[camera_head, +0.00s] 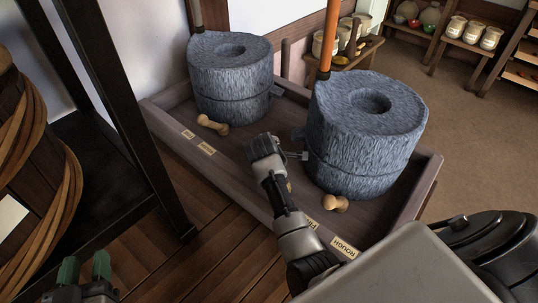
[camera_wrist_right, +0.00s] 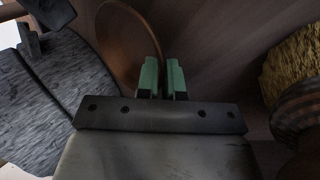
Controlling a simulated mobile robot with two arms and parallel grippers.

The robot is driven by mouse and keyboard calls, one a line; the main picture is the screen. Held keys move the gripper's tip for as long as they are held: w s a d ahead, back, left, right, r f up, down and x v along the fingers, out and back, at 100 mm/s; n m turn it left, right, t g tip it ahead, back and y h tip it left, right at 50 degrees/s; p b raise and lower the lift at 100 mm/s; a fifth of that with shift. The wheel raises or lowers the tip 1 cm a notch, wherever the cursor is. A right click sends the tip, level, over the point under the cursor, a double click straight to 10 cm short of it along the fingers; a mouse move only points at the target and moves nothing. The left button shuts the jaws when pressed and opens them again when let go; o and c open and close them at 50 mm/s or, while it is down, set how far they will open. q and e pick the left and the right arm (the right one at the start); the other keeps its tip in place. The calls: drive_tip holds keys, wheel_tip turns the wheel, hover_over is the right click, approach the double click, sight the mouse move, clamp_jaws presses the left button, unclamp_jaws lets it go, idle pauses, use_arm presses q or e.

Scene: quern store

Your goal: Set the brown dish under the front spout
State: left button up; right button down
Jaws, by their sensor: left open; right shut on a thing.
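The brown dish (camera_wrist_right: 128,42) shows in the right wrist view, a round brown disc that looks tipped on edge. My right gripper (camera_wrist_right: 163,78) is shut on its rim. In the head view my right gripper (camera_head: 265,150) is over the trough, left of the front quern (camera_head: 365,130); the dish is hidden there. My left gripper (camera_head: 85,266) is open and empty at the bottom left.
The rear quern (camera_head: 230,80) stands in the same wooden trough (camera_head: 165,120). Brushes lie by the querns, one at the left (camera_head: 212,124), one in front (camera_head: 335,204). Bristles (camera_wrist_right: 292,65) show close right of my right gripper. A dark post (camera_head: 150,150) and barrel (camera_head: 35,150) stand left.

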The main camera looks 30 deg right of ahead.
drive_tip(key=c, duration=1.5)
unclamp_jaws()
drive_tip(key=shift+r, duration=0.1)
drive_tip(key=p+v, duration=0.1)
drive_tip(key=v, duration=0.2)
drive_tip(key=shift+p, duration=0.35)
drive_tip(key=p+v, duration=0.1)
drive_tip(key=v, duration=0.2)
drive_tip(key=shift+s+a+r+p, duration=0.2)
drive_tip(key=shift+r+p, duration=0.05)
drive_tip(key=shift+p, duration=0.05)
use_arm(q)
drive_tip(key=s+a+f+g+y, duration=0.2)
drive_tip(key=s+a+f+g, duration=0.1)
drive_tip(key=s+f+g, duration=0.3)
drive_tip(key=shift+s+a+f+n+g+y, duration=0.3)
drive_tip(key=shift+s+f+g+y, duration=0.1)
drive_tip(key=shift+f+g, duration=1.1)
use_arm(e)
drive_tip(key=shift+s+a+r, duration=0.15)
drive_tip(key=shift+r, duration=0.05)
use_arm(q)
drive_tip(key=shift+r, duration=0.15)
